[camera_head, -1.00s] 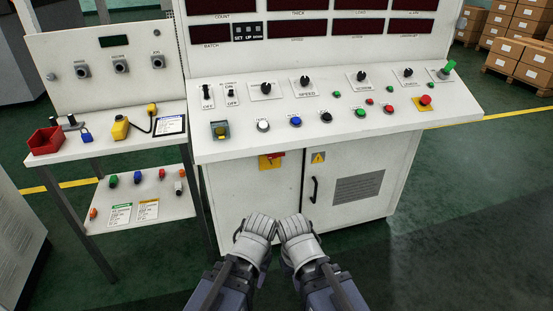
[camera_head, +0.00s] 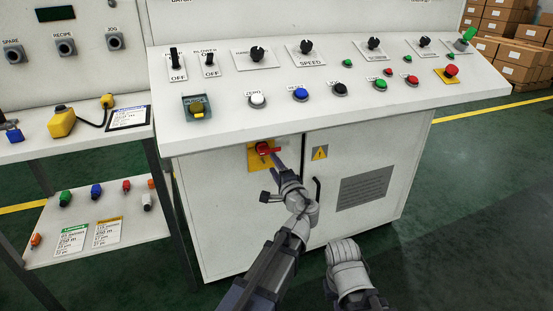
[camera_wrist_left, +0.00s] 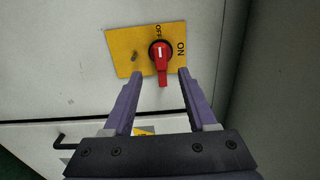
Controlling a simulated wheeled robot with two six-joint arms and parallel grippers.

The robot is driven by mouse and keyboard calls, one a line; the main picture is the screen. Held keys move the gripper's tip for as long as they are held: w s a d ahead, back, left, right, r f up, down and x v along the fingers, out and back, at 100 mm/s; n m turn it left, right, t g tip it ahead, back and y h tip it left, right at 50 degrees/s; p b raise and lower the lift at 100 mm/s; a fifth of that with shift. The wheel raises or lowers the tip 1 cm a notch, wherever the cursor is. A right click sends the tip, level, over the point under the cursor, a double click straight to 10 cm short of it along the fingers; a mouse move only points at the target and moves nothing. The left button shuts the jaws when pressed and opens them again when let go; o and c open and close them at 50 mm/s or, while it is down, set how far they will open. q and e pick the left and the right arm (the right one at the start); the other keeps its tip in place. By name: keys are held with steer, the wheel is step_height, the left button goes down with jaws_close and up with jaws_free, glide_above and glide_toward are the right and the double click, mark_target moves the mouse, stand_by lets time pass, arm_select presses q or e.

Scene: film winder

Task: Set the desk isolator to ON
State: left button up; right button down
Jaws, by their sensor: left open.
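The desk isolator is a red rotary handle (camera_head: 267,149) on a yellow plate (camera_head: 254,161), on the front of the white cabinet under the control desk. In the left wrist view the red handle (camera_wrist_left: 162,64) carries a white mark and points down the picture, toward my gripper. On the yellow plate (camera_wrist_left: 121,45), OFF is printed above the handle and ON to its right. My left gripper (camera_head: 276,164) is open just in front of the isolator. In its wrist view the fingertips (camera_wrist_left: 160,76) stand either side of the handle's lower end; contact cannot be told. My right gripper (camera_head: 343,250) hangs low before the cabinet.
The sloping desk (camera_head: 330,105) with knobs and buttons overhangs the isolator. A black door handle (camera_head: 316,191) and a yellow warning sign (camera_head: 320,153) are to its right. A side bench (camera_head: 85,143) with a shelf stands at the left. Open green floor lies at the right.

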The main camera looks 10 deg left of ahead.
mark_target(266, 153)
arm_select(q)
steer(key=shift+x, duration=3.9)
jaws_close()
